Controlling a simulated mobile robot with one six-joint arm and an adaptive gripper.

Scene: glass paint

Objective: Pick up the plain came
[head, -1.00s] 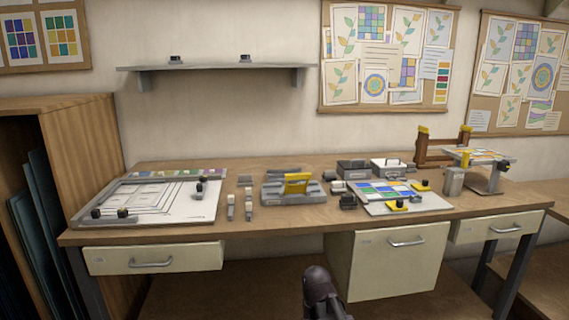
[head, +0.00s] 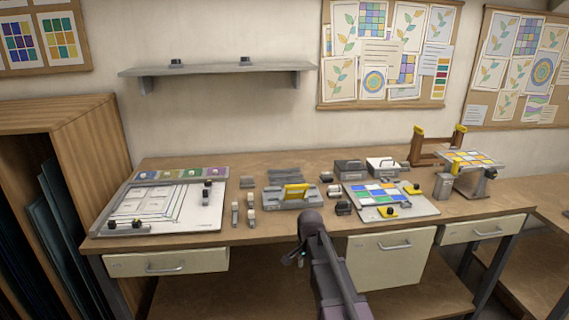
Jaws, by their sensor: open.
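I cannot tell for sure which piece is the plain came; the candidates are small in the head view. Two slim grey pieces with pale tops (head: 243,214) stand side by side on the bench. Right of them is a grey holder (head: 272,201) with a yellow piece (head: 296,191) across it. A flat grey piece (head: 288,172) lies behind the holder. My gripper (head: 296,258) shows small at the end of my dark arm, in front of the bench edge and below the holder. It is open and holds nothing visible.
A white patterned board (head: 170,215) with dark-knobbed blocks lies at left. A coloured glass panel (head: 378,194) with yellow clamps lies right of centre. Two boxes (head: 350,168) and a raised stand (head: 470,163) are farther right. Drawers (head: 165,262) hang under the bench edge.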

